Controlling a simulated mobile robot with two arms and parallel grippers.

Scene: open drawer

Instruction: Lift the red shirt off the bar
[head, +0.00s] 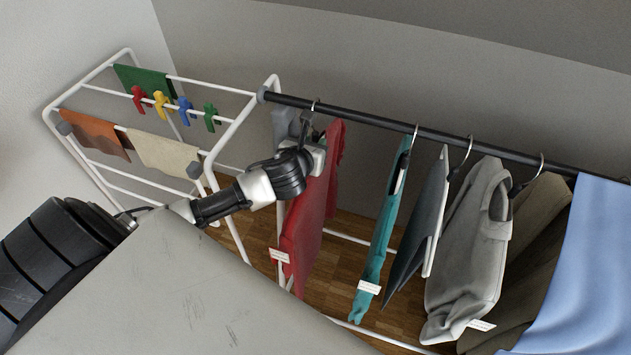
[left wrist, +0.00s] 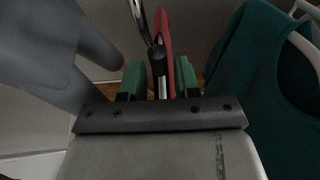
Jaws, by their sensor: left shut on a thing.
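The red shirt (head: 309,220) hangs from the black bar (head: 375,124) on a hanger (head: 316,105), with a white tag low on its front edge. My left gripper (head: 317,148) is at the top of the shirt, just below the bar. In the left wrist view, its green fingers (left wrist: 160,78) are on either side of the dark hanger neck (left wrist: 157,60) and a strip of red cloth (left wrist: 168,45). The hook rises out of the top of that view. My gripper hides part of the shirt's top. My right gripper is not in view.
A grey garment (head: 284,125) hangs close on the left and a teal garment (head: 382,225) on the right. More garments hang further right, including a light grey shirt (head: 468,250) and blue cloth (head: 590,270). A white rack (head: 100,68) with coloured pegs stands left.

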